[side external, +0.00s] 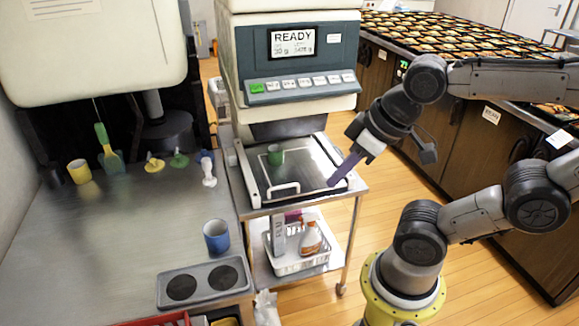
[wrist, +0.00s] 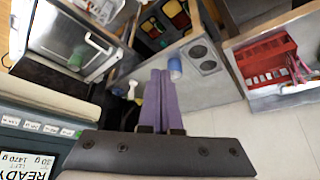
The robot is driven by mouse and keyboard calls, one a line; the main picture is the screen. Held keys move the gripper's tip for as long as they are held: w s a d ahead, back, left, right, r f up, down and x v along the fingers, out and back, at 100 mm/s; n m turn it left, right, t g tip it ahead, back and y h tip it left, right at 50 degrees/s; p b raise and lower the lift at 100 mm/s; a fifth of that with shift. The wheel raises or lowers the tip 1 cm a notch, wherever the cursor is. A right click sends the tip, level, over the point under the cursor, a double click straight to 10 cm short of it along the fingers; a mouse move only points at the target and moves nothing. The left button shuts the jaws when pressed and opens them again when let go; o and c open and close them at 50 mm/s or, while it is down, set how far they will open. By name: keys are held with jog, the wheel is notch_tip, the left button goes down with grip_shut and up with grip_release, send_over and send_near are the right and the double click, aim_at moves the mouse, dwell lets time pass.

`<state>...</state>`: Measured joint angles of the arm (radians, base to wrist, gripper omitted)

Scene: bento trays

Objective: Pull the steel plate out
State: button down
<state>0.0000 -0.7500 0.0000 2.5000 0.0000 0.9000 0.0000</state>
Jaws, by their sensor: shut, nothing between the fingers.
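The steel plate (side external: 313,170) lies flat on the stand under the weighing machine, with a pale bar handle (side external: 282,191) at its front edge. A green cup (side external: 275,155) stands on it toward the back left. In the wrist view the plate (wrist: 62,38) is at the upper left, with its handle (wrist: 104,67) and the cup (wrist: 97,42). My gripper (side external: 332,183) has purple fingers, shut and empty. In the side view its tips overlap the plate's right front corner; I cannot tell their height. In the wrist view the fingertips (wrist: 160,73) point away from the plate.
The weighing machine (side external: 297,60) reads READY behind the plate. A steel counter (side external: 120,250) at left holds a blue cup (side external: 216,236), a yellow cup (side external: 79,171) and several utensils. A white basket (side external: 290,262) with a spray bottle (side external: 309,238) sits below. Floor in front is open.

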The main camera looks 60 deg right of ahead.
dwell(0.3)
jog(key=c, duration=1.1)
grip_release()
jog(key=shift+n, duration=0.3)
jog(key=shift+o, duration=1.1)
jog(key=shift+w+r+n, duration=0.15)
jog(key=shift+w+n, duration=0.05)
jog(key=shift+n, duration=0.2)
jog(key=w+r+n+t, duration=0.1)
jog(key=w+r+n, duration=0.1)
jog(key=shift+w+d+r+n, duration=0.15)
jog(key=shift+w+r+n, duration=0.1)
jog(key=shift+w+n, duration=0.1)
jog(key=w+d+r+n, duration=0.2)
jog(key=w, duration=0.3)
jog(key=n+g+h, duration=0.2)
jog(key=n+g, duration=0.1)
jog(key=g, duration=0.2)
send_over(287, 185)
jog(key=s+a, duration=0.2)
jog(key=s+a+x, duration=0.1)
jog(key=a+x, duration=0.1)
jog(key=x, duration=0.8)
jog(key=s+a+f+x, duration=0.1)
jog(key=s+x, duration=0.1)
jog(key=x, duration=2)
jog(key=shift+w+a+f, duration=0.2)
jog(key=shift+a+f, duration=0.1)
jog(key=shift+a, duration=0.05)
